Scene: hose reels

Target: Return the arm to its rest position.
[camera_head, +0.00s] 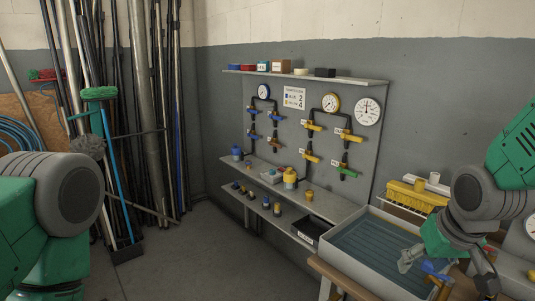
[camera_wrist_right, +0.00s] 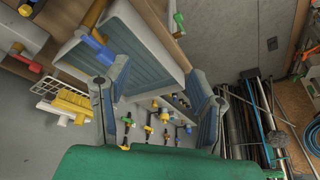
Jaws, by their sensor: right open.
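My right arm comes in from the right in the head view. Its gripper (camera_head: 412,259) hangs over the right part of the grey tray (camera_head: 358,212). In the right wrist view the two fingers of the gripper (camera_wrist_right: 155,92) are spread apart with nothing between them. Whether the fingers touch the tray cannot be told. My left arm shows only as green and grey links at the left edge; its gripper is out of the picture.
A grey panel (camera_head: 292,120) carries gauges and coloured valves. Shelves (camera_head: 330,208) with small parts run below it. A yellow block (camera_head: 415,197) sits behind the tray. Poles and a broom (camera_head: 99,93) lean at left. The floor (camera_head: 215,258) in the middle is clear.

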